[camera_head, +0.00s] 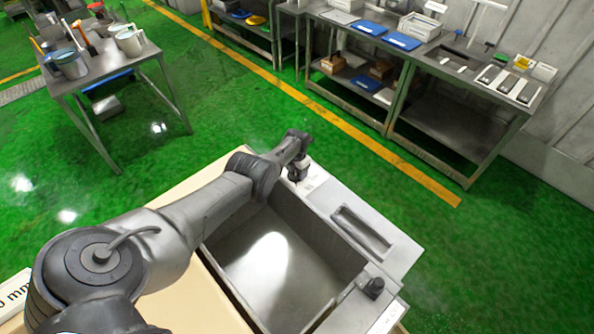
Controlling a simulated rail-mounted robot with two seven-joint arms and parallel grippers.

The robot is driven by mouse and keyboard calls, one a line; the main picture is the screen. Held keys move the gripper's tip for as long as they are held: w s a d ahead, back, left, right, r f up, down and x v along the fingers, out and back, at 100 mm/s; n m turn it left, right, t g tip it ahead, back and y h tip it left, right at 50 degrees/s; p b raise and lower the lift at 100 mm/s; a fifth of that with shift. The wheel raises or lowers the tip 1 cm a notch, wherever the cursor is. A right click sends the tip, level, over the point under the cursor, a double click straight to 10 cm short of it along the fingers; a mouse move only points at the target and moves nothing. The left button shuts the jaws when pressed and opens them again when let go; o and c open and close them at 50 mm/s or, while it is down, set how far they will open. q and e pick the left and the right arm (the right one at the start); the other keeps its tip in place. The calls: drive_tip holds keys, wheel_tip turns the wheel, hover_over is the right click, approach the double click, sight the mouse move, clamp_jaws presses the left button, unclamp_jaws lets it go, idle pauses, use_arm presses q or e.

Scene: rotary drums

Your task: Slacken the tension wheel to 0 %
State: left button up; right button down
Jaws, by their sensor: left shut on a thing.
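My left arm reaches across a grey open basin (330,236) to its far corner. My left gripper (297,174) points down there, beside a white label (316,180), and is shut on a small wheel at that corner, taken as the tension wheel. The gripper hides most of the wheel, so its setting cannot be read. A dark knob (374,288) stands on the basin's near right corner, apart from the gripper. My right gripper is not in view.
The basin's right ledge has a long slot (361,230). A metal table (90,75) with cups and tools stands at the upper left. Workbenches (425,55) with trays and boxes stand at the upper right. Green floor between them is clear.

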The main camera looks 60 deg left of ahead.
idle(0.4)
use_arm(q)
drive_tip(key=o, duration=0.9)
drive_tip(key=shift+r+p, duration=5.8)
drive_tip(key=shift+r, duration=1.1)
